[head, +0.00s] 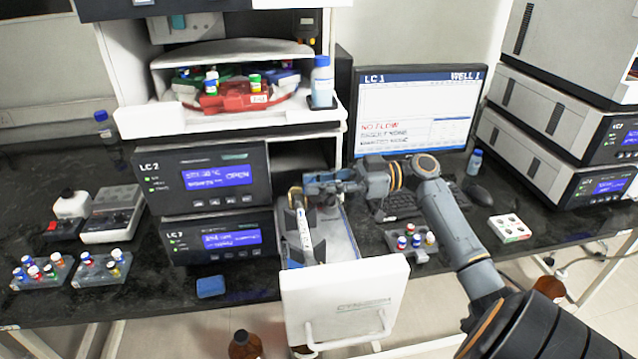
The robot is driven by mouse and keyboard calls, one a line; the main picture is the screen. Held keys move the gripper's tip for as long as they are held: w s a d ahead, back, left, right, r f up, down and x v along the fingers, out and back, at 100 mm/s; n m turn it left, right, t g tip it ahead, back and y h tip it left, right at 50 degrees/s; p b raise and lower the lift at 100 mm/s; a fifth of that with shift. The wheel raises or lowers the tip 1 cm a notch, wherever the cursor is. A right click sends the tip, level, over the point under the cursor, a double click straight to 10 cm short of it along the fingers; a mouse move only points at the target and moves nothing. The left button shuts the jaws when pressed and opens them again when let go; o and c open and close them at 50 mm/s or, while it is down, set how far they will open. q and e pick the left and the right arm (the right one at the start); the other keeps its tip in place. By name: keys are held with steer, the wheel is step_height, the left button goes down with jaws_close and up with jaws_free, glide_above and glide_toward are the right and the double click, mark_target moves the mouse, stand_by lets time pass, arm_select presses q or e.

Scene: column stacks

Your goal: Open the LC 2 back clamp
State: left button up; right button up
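The drawer (345,290) with the white front and handle is pulled out below the middle of the bench housing. Inside it a pale column (303,232) lies lengthwise, with dark clamp-like parts (319,250) along its sides. A tan ring shows at its back end. My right gripper (312,184) reaches in from the right over the back of the drawer, close to the back end of the column. Its fingertips are small and blend with the parts there, so contact and opening cannot be told. The LC 2 unit (165,170) shows "OPEN" on its blue display. My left gripper is not in view.
A second LC unit (180,245) sits under LC 2. A monitor (420,110) reading "NO FLOW" stands behind my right arm, with a keyboard (400,204) before it. Vial racks (418,247) stand right of the drawer and at far left. A blue block (210,287) lies at the bench front.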

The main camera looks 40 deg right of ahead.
steer(key=o, duration=0.5)
steer(key=shift+c, duration=0.2)
steer(key=v, duration=1.2)
